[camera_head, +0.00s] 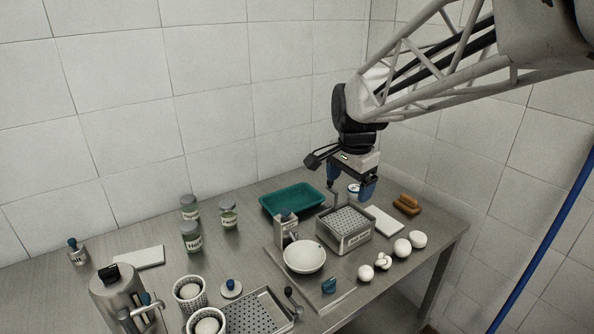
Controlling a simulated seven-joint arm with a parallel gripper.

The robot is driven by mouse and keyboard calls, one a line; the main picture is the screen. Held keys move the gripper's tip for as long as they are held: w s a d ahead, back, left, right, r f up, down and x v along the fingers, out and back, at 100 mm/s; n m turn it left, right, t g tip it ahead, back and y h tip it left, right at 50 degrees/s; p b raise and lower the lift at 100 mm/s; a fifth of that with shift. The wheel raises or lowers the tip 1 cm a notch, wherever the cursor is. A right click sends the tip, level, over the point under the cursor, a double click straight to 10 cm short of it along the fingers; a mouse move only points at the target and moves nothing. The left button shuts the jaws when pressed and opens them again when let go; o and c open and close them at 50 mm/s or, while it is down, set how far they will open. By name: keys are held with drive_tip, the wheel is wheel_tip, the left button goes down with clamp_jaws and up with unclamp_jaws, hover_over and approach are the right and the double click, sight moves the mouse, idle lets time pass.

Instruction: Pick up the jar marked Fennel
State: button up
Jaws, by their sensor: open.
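Three glass jars with grey-green lids and pale labels stand close together on the metal table, left of centre. They are a back-left jar (189,208), a right jar (229,216) and a front jar (192,238). The back-left and right labels are too small to read surely, so I cannot tell which is Fennel. The front label seems to begin with H. My gripper (349,190) is open with its blue-tipped fingers pointing down. It is well to the right of the jars, near a perforated metal basket (346,241), and appears empty.
A green tray (292,198) lies between the jars and my gripper. A white bowl (304,257) and a metal dispenser (286,228) stand in front of it. White round items (402,248) sit at right. Perforated cups (190,296) stand at front left. Table around the jars is clear.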

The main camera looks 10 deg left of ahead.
drive_tip(key=w+a+f+m, duration=0.25)
drive_tip(key=w+a, duration=0.25)
drive_tip(key=a, duration=0.3)
drive_tip(key=w+a+f+m, duration=0.25)
drive_tip(key=w+a, duration=0.25)
drive_tip(key=a, duration=0.3)
drive_tip(key=m+g, duration=0.1)
drive_tip(key=m, duration=0.3)
hover_over(228, 203)
drive_tip(key=d, duration=0.1)
wheel_tip(228, 203, down, 11)
drive_tip(key=shift+s, duration=0.1)
drive_tip(key=shift+a+f, duration=0.35)
drive_tip(key=shift+a, duration=0.15)
drive_tip(key=shift+f, duration=1.3)
drive_tip(key=shift+f, duration=2.6)
